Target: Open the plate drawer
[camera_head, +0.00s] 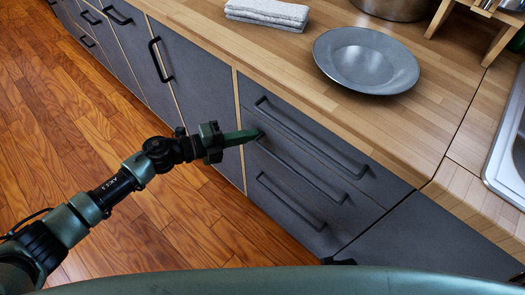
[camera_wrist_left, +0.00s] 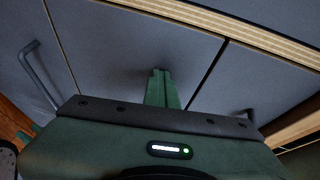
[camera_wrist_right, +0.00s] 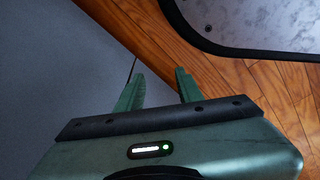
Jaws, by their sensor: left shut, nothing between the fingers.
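A stack of dark grey drawers sits under the wooden counter in the head view, with a top handle (camera_head: 310,140), a middle handle (camera_head: 302,169) and a bottom handle (camera_head: 290,203). All fronts look flush and shut. I cannot tell which is the plate drawer. My left gripper (camera_head: 258,136) is shut and empty, its tips by the left end of the middle handle; contact is unclear. In the left wrist view its fingers (camera_wrist_left: 162,88) are together before a grey front. My right gripper (camera_wrist_right: 158,82) is open and empty near a grey panel in its wrist view.
A grey plate (camera_head: 366,60) and a folded cloth (camera_head: 268,12) lie on the counter (camera_head: 215,35). A metal pot (camera_head: 392,8) and the sink (camera_head: 510,150) are further right. Cabinet doors with handles (camera_head: 160,60) run left. The wooden floor (camera_head: 70,130) is clear.

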